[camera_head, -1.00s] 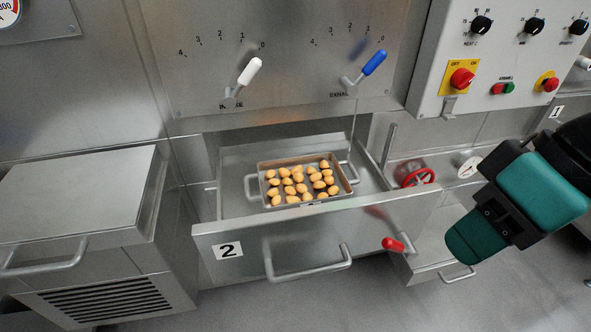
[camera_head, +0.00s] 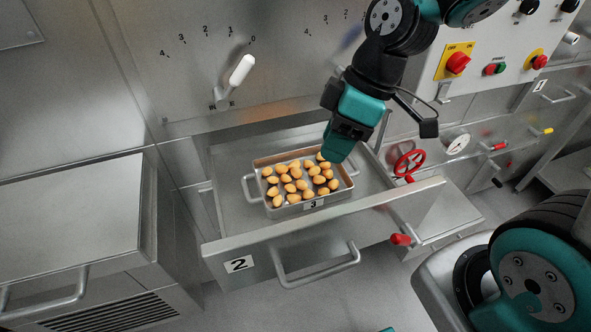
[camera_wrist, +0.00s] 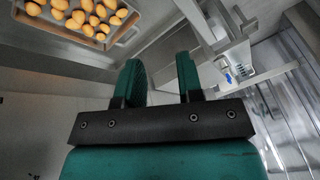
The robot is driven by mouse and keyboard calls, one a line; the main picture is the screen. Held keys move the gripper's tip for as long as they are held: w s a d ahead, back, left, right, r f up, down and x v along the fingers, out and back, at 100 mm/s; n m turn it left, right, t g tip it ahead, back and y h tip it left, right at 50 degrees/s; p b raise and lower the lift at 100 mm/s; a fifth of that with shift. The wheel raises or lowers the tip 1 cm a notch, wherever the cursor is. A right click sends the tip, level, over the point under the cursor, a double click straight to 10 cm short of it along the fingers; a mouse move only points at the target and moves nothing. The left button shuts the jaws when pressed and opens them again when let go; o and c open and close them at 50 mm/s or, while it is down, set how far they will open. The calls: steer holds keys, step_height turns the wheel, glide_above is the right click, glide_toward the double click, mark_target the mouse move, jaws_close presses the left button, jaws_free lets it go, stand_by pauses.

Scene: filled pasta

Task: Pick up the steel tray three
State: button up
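The steel tray three (camera_head: 277,212) sits in the open drawer marked 2, with a "3" label on its front and several round yellow-brown filled pasta pieces in it. It has a handle at its left end; its right end is partly hidden by my gripper. My gripper (camera_head: 338,152) is above the tray's right end in the head view, holding nothing. In the wrist view the two teal fingers of my gripper (camera_wrist: 160,82) stand apart with a gap between them. The tray (camera_wrist: 130,38) shows at the upper left there, off to the side of the fingers.
The open drawer (camera_head: 330,228) has a front handle (camera_head: 318,268). A red valve wheel (camera_head: 408,163), a gauge (camera_head: 457,144) and a red knob (camera_head: 401,239) are to its right. A white lever (camera_head: 240,70) is on the panel behind. A steel cabinet (camera_head: 70,215) stands left.

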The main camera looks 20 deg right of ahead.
steer(key=w+d+f+n+p, duration=0.3)
steer(key=w+d+f+n, duration=0.3)
steer(key=d+f, duration=0.15)
steer(key=p, duration=0.2)
glide_above(314, 199)
steer(key=d, duration=0.3)
steer(key=f, duration=1)
steer(key=shift+s+f, duration=0.2)
steer(key=shift+w+a+p+x, duration=0.15)
steer(key=shift+p+x, duration=0.45)
steer(key=shift+x, duration=1.05)
steer(key=shift+w+a+p+x, duration=0.15)
steer(key=shift+p+x, duration=0.45)
steer(key=shift+x, duration=1)
steer(key=shift+r, duration=0.1)
steer(key=shift+c, duration=0.2)
jaws_close()
